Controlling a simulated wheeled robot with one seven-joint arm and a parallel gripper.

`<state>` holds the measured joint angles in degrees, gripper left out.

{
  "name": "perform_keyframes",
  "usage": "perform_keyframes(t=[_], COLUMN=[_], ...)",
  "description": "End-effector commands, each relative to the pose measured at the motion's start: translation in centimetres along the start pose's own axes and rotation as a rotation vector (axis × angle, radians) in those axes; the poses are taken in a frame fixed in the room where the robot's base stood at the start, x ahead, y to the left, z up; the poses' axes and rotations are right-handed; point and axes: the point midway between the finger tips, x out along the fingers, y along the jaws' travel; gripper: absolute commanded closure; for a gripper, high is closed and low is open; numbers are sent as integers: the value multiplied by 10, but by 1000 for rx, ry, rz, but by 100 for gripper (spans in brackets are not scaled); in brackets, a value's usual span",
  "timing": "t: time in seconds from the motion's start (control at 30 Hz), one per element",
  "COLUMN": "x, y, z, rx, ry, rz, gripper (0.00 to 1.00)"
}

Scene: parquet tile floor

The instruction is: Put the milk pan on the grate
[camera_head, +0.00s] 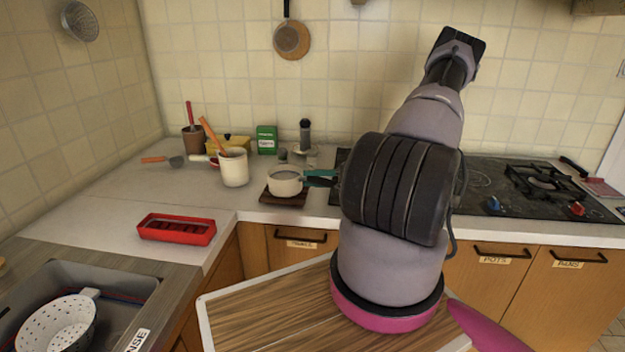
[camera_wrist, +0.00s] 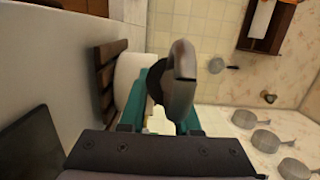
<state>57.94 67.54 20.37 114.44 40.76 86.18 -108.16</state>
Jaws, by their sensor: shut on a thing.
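The milk pan (camera_head: 285,181) is a small pale pot on or just above a dark slatted wooden trivet (camera_head: 283,203) on the counter; I cannot tell if they touch. In the wrist view its pale side (camera_wrist: 128,72) is beside the slats (camera_wrist: 105,90). My gripper (camera_head: 320,177), with teal fingers, is at the pan's right side, shut on its handle. The handle (camera_wrist: 181,82) shows between the fingers in the wrist view. A black grate (camera_head: 541,181) is on the hob at right. My arm hides the hob's left part.
The dark hob (camera_head: 485,178) has blue and red knobs at its front. A red tray (camera_head: 176,229) lies front left, near the sink (camera_head: 112,283).

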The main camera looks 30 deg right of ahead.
Motion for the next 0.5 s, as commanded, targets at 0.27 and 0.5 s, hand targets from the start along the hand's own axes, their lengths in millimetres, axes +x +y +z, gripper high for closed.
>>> perform_keyframes(t=[0.27,0.5], x=[0,0], y=[0,1], z=[0,0], rx=[1,1], ry=[0,-1], rz=[0,0], gripper=[39,39])
